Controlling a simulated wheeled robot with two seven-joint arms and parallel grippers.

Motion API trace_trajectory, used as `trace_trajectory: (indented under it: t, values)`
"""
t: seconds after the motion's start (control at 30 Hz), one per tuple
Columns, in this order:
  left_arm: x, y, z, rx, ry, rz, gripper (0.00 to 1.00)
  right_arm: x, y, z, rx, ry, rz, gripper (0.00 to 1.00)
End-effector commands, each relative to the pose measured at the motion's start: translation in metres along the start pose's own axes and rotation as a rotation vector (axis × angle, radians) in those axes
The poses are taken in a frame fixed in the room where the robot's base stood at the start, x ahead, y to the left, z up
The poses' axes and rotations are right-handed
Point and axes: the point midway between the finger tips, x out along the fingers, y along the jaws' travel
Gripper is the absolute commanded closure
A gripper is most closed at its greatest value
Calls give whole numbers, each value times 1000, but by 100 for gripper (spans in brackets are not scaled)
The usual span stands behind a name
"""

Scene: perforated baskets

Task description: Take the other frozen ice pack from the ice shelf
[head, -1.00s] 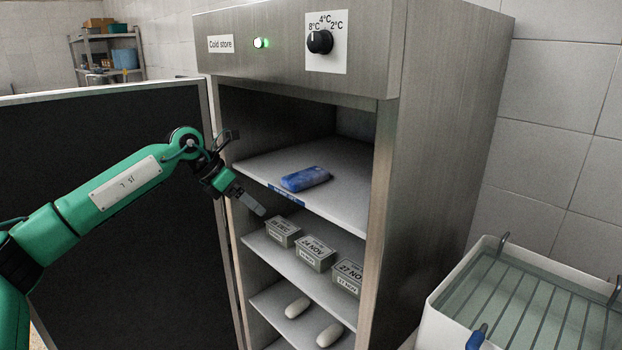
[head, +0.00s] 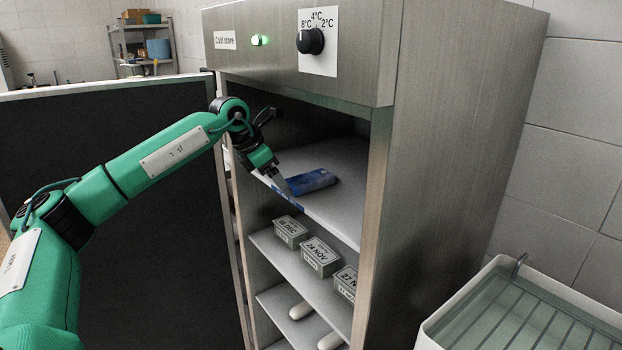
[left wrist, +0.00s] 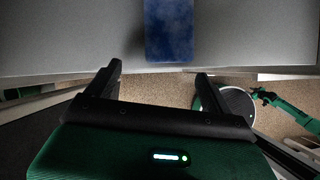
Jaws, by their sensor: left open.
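The blue ice pack (head: 313,181) lies flat on the top shelf (head: 335,205) of the open cold store. My left gripper (head: 285,189) is at the front edge of that shelf, just left of the pack in the head view. In the left wrist view the pack (left wrist: 169,30) lies beyond the open, empty fingers (left wrist: 158,76), roughly in line with the gap between them. The fingers are apart from the pack. My right gripper is not seen clearly in either view.
Labelled boxes (head: 320,256) stand on the shelf below, with white rounded items (head: 300,311) lower down. The open door (head: 110,200) is behind my left arm. The cabinet's right side wall (head: 425,150) bounds the opening. A white water bath (head: 440,325) stands at lower right.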

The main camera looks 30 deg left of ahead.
Motion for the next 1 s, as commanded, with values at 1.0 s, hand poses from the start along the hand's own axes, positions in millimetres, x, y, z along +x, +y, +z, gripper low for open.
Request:
trace_trajectory:
  t: [1.0]
  values:
    - [46, 0, 59, -1, 0, 0, 23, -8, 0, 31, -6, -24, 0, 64]
